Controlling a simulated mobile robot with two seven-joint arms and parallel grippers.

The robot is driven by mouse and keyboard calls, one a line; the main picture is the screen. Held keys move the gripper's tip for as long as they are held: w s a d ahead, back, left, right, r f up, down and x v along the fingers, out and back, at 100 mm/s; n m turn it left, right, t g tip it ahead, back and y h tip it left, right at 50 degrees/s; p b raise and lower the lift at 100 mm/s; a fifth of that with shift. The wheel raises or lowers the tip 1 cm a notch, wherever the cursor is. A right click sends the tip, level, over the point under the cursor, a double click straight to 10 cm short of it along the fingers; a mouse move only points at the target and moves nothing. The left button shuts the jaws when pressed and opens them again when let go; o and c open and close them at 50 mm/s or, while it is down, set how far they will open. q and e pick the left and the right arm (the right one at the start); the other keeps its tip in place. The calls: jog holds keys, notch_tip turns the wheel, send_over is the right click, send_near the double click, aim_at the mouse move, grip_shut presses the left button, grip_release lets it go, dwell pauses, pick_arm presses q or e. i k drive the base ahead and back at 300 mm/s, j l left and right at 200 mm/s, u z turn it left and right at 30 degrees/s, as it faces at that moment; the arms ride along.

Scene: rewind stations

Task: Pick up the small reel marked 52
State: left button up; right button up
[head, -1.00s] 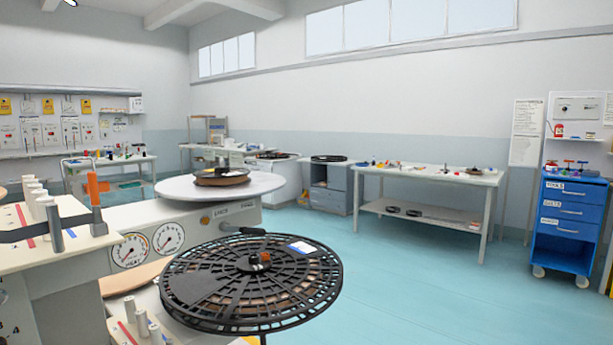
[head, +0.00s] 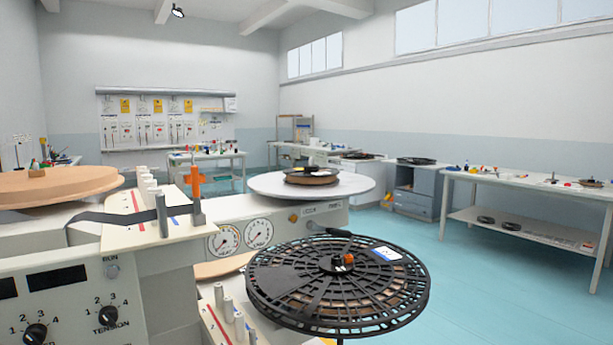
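No number 52 can be read on any reel from here, so I cannot tell which one carries it. Small dark reels (head: 485,220) lie on the lower shelf of the right-hand bench. A brown reel with a black top (head: 311,176) lies on a round white plate (head: 262,186) in the middle. A black reel (head: 416,161) lies on the grey cabinet. A large black spoked reel (head: 290,299) with a small white label (head: 388,254) sits flat in the foreground. Neither of my grippers shows in the head view.
A rewind station with knobs (head: 107,315), gauges (head: 259,233) and posts fills the near left. A tan disc (head: 60,186) sits on it. The white bench (head: 540,187) stands at the right. The teal floor (head: 480,285) between the station and the bench is clear.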

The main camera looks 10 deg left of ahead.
aim_at(306, 175)
jog(key=i+j, duration=0.1)
jog(key=j, duration=0.2)
jog(key=i+j, duration=0.25)
jog(key=j, duration=0.3)
jog(key=u, duration=0.4)
jog(key=l+u, duration=0.45)
jog(key=i+l+u, duration=0.1)
jog(key=l+u, duration=0.2)
jog(key=u, duration=0.2)
jog(key=k+l+u, duration=0.15)
jog(key=l, duration=0.3)
jog(key=l+u, duration=0.15)
jog(key=l, duration=0.3)
jog(key=k+l, duration=0.15)
jog(key=l, duration=0.25)
jog(key=k+l, duration=0.1)
jog(key=l, duration=0.3)
jog(key=u, duration=0.05)
